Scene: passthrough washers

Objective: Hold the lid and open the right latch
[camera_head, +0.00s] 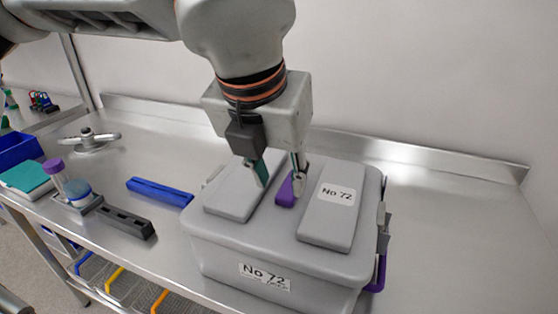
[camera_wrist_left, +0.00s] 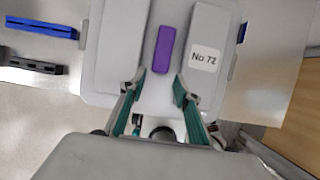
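A grey box (camera_head: 225,262) labelled No 72 stands on the steel bench. Its lid (camera_head: 283,246) is on, with two raised grey pads and a purple handle (camera_head: 286,190) between them. The handle also shows in the wrist view (camera_wrist_left: 164,48). The right latch (camera_head: 379,273), with a purple tab, is on the box's right side; a purple bit of it shows in the wrist view (camera_wrist_left: 241,33). My left gripper (camera_head: 280,184) is over the lid, pointing down, its fingers apart near the handle. In the wrist view the handle lies ahead of the gap between the fingertips (camera_wrist_left: 159,78). My right gripper is not seen.
Left of the box lie a blue bar (camera_head: 160,191) and a dark slotted block (camera_head: 126,220). The bench right of the box is clear (camera_head: 460,240).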

